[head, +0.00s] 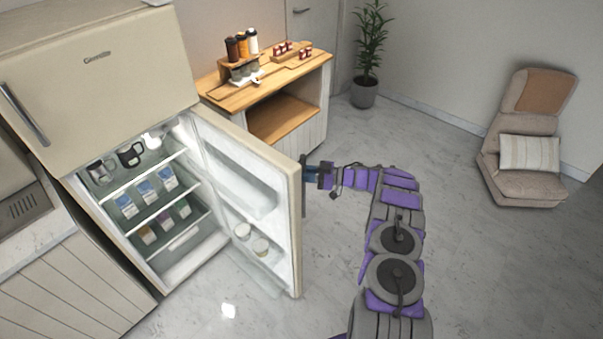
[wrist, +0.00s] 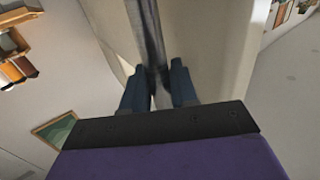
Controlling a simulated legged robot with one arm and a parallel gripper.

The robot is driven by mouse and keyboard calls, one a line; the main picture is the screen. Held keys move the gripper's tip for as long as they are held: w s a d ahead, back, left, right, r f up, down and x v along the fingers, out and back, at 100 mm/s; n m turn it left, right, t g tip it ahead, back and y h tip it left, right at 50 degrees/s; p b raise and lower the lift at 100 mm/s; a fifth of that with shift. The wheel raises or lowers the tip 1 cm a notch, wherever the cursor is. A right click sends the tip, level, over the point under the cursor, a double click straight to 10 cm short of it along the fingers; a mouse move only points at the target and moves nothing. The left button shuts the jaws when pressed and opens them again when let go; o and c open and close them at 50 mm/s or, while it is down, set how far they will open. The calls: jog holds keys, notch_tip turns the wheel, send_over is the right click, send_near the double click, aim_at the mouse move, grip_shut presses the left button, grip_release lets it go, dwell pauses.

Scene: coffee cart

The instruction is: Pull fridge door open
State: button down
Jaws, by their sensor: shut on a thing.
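The cream fridge (head: 97,75) stands at the left in the head view. Its lower door (head: 292,232) is swung wide open, with the shelved inner side showing. My gripper (head: 309,174) is at the outer edge of this door, near its top. In the wrist view my gripper (wrist: 159,88) has its two blue fingers on either side of the dark door handle (wrist: 150,40), shut on it. The door's outer face is mostly hidden in the head view.
Inside the fridge are mugs (head: 130,155), several cartons (head: 146,192) and jars in the door (head: 260,246). A wooden cart (head: 275,84) with bottles stands behind the door. A cushioned chair (head: 524,150) and a potted plant (head: 364,92) are farther back.

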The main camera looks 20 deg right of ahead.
jog(key=shift+a, duration=0.1)
jog(key=c, duration=1)
grip_release()
jog(key=shift+v, duration=8.85)
jog(key=shift+w, duration=0.2)
